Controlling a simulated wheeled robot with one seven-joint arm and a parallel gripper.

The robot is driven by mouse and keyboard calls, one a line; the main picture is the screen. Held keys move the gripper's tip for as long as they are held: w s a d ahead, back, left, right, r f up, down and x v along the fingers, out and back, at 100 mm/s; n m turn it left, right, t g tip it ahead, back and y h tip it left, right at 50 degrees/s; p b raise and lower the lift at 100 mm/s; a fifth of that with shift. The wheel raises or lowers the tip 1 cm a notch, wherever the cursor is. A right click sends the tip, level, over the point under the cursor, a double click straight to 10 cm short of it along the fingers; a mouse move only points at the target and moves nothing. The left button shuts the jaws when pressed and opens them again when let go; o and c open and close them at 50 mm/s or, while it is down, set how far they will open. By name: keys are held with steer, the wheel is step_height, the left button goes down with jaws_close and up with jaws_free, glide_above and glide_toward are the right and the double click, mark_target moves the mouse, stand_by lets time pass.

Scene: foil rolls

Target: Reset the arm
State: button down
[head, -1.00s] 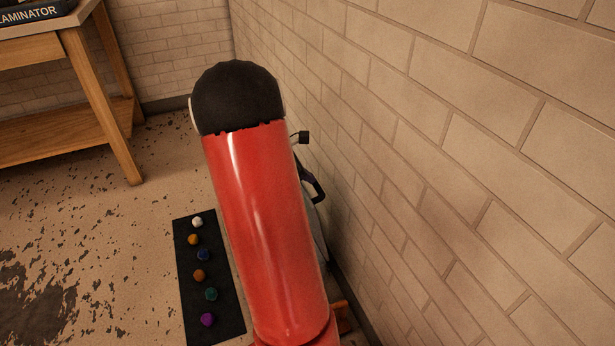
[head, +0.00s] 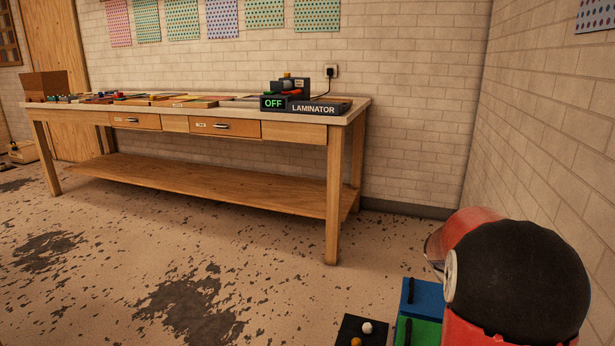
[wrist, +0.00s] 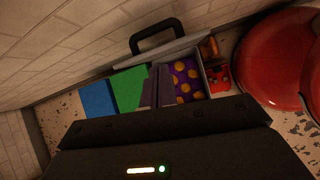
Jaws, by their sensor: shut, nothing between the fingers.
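My gripper (wrist: 157,86) shows in the wrist view, its two dark fingers together with nothing between them.
A wooden workbench (head: 345,190) with a laminator (head: 318,108) and an OFF display (head: 273,103) stands along the back wall. A brick wall (head: 545,130) is close on the right. Floor at left is open.

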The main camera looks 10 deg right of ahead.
steer(key=s+a+r+m+t+y, duration=0.2)
steer(key=s+a+m, duration=0.1)
steer(key=a, duration=0.7)
steer(key=s+a+r+m+t+y, duration=0.2)
steer(key=s+a+r+m+t, duration=0.1)
steer(key=a, duration=0.6)
steer(key=s+a+r+m+t+y, duration=0.2)
steer(key=s+a, duration=0.4)
steer(key=a, duration=0.4)
steer(key=shift+a+r+m+t, duration=0.35)
steer(key=shift+r+m+t, duration=0.25)
steer(key=shift+m, duration=0.6)
